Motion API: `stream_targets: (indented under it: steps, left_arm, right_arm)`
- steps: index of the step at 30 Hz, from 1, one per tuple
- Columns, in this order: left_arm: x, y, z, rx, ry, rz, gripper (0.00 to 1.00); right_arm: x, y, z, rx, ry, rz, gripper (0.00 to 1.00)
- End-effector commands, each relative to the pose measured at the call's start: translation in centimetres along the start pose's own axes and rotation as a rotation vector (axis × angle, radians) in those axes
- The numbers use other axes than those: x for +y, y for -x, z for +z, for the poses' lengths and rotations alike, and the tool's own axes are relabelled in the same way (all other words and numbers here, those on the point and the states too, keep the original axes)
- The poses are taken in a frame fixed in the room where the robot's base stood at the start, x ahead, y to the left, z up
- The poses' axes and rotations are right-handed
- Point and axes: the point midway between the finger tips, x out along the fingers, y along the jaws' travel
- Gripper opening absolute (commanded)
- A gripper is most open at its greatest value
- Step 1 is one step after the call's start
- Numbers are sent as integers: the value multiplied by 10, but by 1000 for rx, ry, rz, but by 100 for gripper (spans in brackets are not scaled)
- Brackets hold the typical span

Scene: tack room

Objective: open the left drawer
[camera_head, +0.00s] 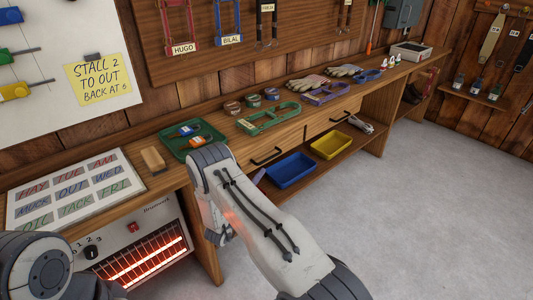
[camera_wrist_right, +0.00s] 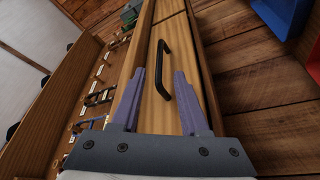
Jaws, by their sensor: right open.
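The left drawer (camera_head: 282,146) is a wooden front under the workbench top, with a black bar handle (camera_head: 265,157). It looks closed, its front flush with the bench. In the right wrist view, a wooden drawer front (camera_wrist_right: 148,105) with a black handle (camera_wrist_right: 163,68) is straight ahead; it appears to be the left drawer. My right gripper (camera_wrist_right: 160,74) is open, with its two purple fingers on either side of the handle in the picture. I cannot tell whether they reach it. My left gripper is out of view.
A second drawer handle (camera_head: 340,117) is further right. A blue bin (camera_head: 290,170) and a yellow bin (camera_head: 331,145) sit on the lower shelf. A glowing heater (camera_head: 140,250) stands under the bench at left. A green tray (camera_head: 177,149) is above. Floor at right is clear.

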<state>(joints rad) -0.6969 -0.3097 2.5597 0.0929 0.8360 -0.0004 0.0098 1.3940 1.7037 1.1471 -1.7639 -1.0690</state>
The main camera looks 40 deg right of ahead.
Motion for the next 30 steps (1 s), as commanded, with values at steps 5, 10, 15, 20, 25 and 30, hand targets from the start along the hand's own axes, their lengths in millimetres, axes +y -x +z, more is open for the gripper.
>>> stream_targets:
  steps: [5,10,15,20,25,30]
  left_arm:
    - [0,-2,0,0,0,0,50]
    - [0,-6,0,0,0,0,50]
    - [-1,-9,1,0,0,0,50]
    - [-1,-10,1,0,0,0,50]
    - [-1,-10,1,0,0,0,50]
    - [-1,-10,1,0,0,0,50]
  right_arm:
    - [1,-23,5,-8,1,6,45]
    - [3,-57,8,-12,0,9,45]
    - [2,-86,8,-10,2,7,45]
    - [2,-102,6,-8,1,4,45]
    - [2,-107,4,-4,1,3,45]
    - [2,-106,4,-4,1,2,45]
